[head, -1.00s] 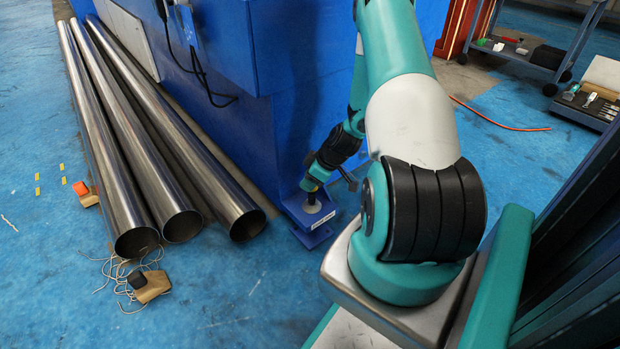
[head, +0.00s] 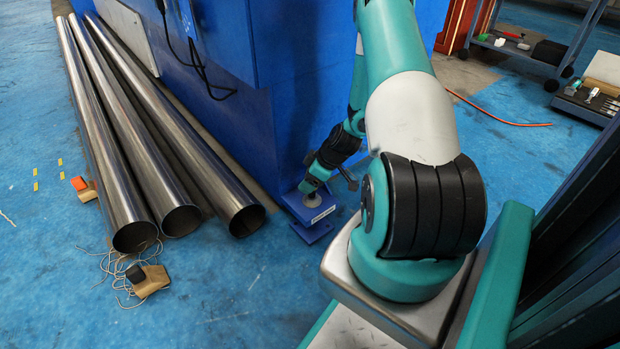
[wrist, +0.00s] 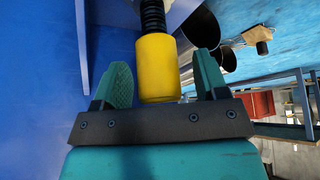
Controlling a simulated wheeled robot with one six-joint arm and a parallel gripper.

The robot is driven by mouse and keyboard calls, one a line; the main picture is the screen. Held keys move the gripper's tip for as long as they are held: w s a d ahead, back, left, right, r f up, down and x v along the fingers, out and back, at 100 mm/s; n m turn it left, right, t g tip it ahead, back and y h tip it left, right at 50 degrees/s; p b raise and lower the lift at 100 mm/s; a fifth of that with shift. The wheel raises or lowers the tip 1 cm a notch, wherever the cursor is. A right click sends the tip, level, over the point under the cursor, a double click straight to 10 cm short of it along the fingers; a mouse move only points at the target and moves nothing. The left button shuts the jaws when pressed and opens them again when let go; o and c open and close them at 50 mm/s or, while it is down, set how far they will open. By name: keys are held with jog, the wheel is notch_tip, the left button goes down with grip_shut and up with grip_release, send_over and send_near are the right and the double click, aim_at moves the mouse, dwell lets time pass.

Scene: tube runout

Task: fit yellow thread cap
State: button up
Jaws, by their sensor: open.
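The yellow thread cap (wrist: 158,68) is in the wrist view, between the fingers of my gripper (wrist: 163,82). The fingers are open, with a narrow gap showing on each side of the cap. A black threaded stud (wrist: 153,15) runs into the cap's far end; how far it reaches inside is hidden. In the head view my gripper (head: 311,188) is at the small blue bracket (head: 318,215), just above its round grey disc (head: 312,200). The cap and stud cannot be made out there.
The bracket stands by the blue machine's wall (head: 300,90). Three steel tubes (head: 150,160) lie to its left. A wooden block (head: 152,281) with loose strands lies before them. The blue floor (head: 240,300) in front is clear. A cart (head: 520,55) stands at the back right.

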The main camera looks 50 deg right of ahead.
jog(key=p+v, duration=0.8)
jog(key=v, duration=0.9)
jog(key=shift+r, duration=0.2)
jog(key=w+a+r+n+g+y+p, duration=0.15)
jog(key=w+a+r, duration=0.25)
jog(key=a+r, duration=0.65)
jog(key=w+a+r+g+y+p, duration=0.15)
jog(key=w+a+r, duration=0.35)
jog(key=a+r, duration=0.5)
jog(key=s+a+r+n+g+h+p, duration=0.1)
jog(key=s+a+r+p, duration=0.1)
jog(key=s+a+r, duration=0.7)
jog(key=s+a+r+n+g+p, duration=0.15)
jog(key=s+a+r, duration=0.25)
jog(key=s+a, duration=0.55)
notch_tip(320, 180, up, 39)
jog(key=w+a+m+p, duration=0.1)
jog(key=a+p, duration=0.1)
jog(key=p, duration=3.5)
jog(key=shift+w+f+p, duration=0.15)
jog(key=shift+w+p, duration=0.25)
